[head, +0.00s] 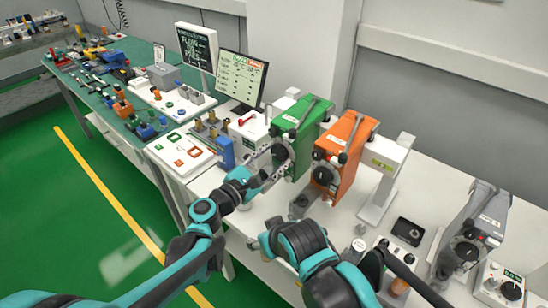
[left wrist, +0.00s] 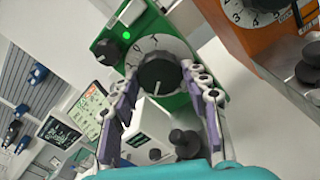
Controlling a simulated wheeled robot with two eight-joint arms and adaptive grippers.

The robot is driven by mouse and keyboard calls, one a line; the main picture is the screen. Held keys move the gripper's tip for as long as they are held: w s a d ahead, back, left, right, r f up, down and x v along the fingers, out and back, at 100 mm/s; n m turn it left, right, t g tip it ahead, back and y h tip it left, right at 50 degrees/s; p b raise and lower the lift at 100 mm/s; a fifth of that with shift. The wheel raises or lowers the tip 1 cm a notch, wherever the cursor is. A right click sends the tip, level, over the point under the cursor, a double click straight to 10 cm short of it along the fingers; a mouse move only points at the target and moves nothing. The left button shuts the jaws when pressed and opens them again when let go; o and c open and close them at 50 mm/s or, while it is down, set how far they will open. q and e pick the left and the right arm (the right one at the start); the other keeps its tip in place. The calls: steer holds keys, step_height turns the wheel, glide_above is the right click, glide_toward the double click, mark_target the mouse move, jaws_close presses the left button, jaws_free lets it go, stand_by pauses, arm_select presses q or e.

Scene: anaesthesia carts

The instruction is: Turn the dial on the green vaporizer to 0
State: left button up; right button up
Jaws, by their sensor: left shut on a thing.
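The green vaporizer (head: 306,130) stands at the back of the white worktop, left of an orange vaporizer (head: 341,150). In the left wrist view the green body (left wrist: 183,102) carries a black knob (left wrist: 158,73) on a white numbered dial face. A white mark shows on the knob's lower side; some numbers are readable, the rest are hidden. My left gripper (head: 276,155) is at the front of the green vaporizer. In the left wrist view its fingers (left wrist: 162,78) sit on both sides of the knob and are shut on it. My right gripper is not clearly visible.
The orange vaporizer (left wrist: 262,22) is close on the right of my left gripper. A screen (head: 240,80) and small gold-topped parts (head: 212,125) stand to the left. A grey device (head: 470,235) stands at the right. Green floor is free at the left.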

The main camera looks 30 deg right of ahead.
arm_select(q)
steer(key=shift+m, duration=1.2)
steer(key=o, duration=1.2)
steer(key=shift+c, duration=0.2)
steer(key=v, duration=1.2)
steer(key=shift+f, duration=0.1)
